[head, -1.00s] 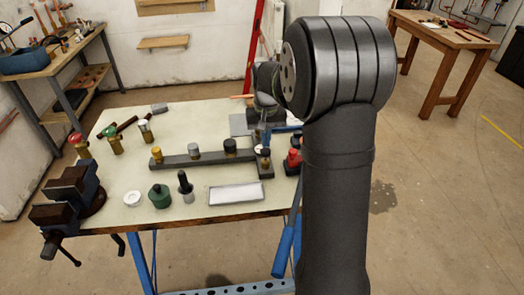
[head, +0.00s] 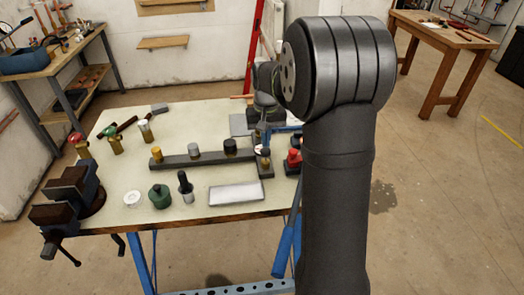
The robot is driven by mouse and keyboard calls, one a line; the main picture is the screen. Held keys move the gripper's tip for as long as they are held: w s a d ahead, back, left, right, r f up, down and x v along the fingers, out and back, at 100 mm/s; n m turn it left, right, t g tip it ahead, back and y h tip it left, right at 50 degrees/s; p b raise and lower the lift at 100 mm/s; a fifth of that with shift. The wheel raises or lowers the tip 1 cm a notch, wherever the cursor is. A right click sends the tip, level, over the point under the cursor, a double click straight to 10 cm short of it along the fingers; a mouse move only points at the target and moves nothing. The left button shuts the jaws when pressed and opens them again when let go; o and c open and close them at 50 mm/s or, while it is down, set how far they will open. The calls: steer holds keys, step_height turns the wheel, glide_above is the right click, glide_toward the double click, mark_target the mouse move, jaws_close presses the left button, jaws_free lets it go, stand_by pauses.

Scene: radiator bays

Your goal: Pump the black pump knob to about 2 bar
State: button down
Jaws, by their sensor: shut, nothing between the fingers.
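A dark rail (head: 205,157) lies across the light bench top. A brass fitting, a grey cap and a black knob (head: 230,146) stand on it from left to right. A small white round face (head: 260,150), perhaps a gauge, sits near its right end; its reading is too small to tell. Another black-topped piece (head: 185,181) stands upright on a grey base at the front; I cannot tell which black piece is the pump knob. My gripper (head: 262,128) is small and partly hidden beyond the rail's right end, behind my arm. It looks shut and apart from the black knob.
A vise (head: 70,197) is at the bench's left edge. A green bottle-like piece (head: 159,196), a white ring (head: 133,199) and a pale tray (head: 236,193) lie along the front. A red piece (head: 293,158) is at right.

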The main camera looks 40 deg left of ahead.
mark_target(266, 150)
steer(key=shift+f, duration=1.75)
steer(key=shift+r, duration=1.95)
steer(key=s+d+r, duration=0.4)
steer(key=d+r, duration=0.1)
steer(key=d, duration=0.3)
steer(key=shift+s+d, duration=0.15)
steer(key=shift+d, duration=0.1)
